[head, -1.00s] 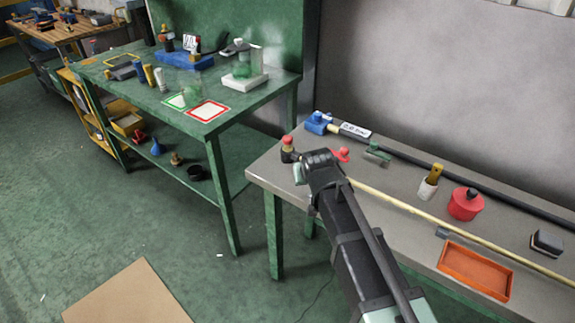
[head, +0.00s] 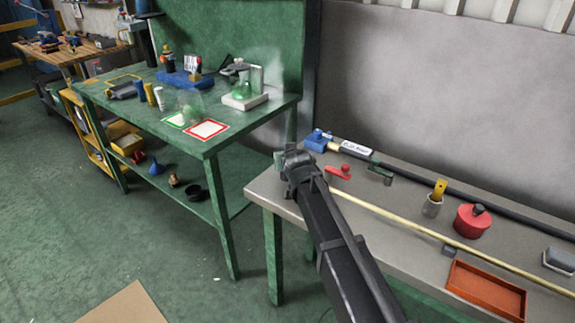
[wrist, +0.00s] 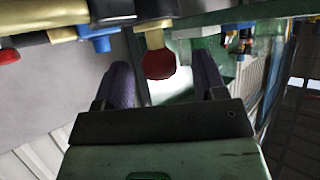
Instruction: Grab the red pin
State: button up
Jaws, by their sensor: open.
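The red pin (wrist: 158,65) shows in the wrist view as a dark red rounded head on a pale shaft with a black part above. Its head lies between the two dark fingers of my gripper (wrist: 161,66), with visible gaps on both sides. My gripper is open and not closed on it. In the head view my gripper (head: 290,161) is over the left end of the grey bench, and it hides the pin there.
A blue clamp (head: 317,140), a red lever (head: 339,172) and a green piece (head: 380,172) sit on the grey bench (head: 400,215) to the right. A red pot (head: 472,222) and orange tray (head: 487,289) are farther right. The green workbench (head: 245,117) stands left.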

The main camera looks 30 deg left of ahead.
jog(key=b+x, duration=0.1)
jog(key=x, duration=0.2)
jog(key=shift+w+a+f, duration=0.15)
jog(key=shift+w+f, duration=0.05)
jog(key=shift+f, duration=0.05)
jog(key=shift+r, duration=0.15)
jog(key=c, duration=1.1)
jog(key=shift+o, duration=0.2)
notch_tip(320, 180, up, 20)
jog(key=p, duration=2)
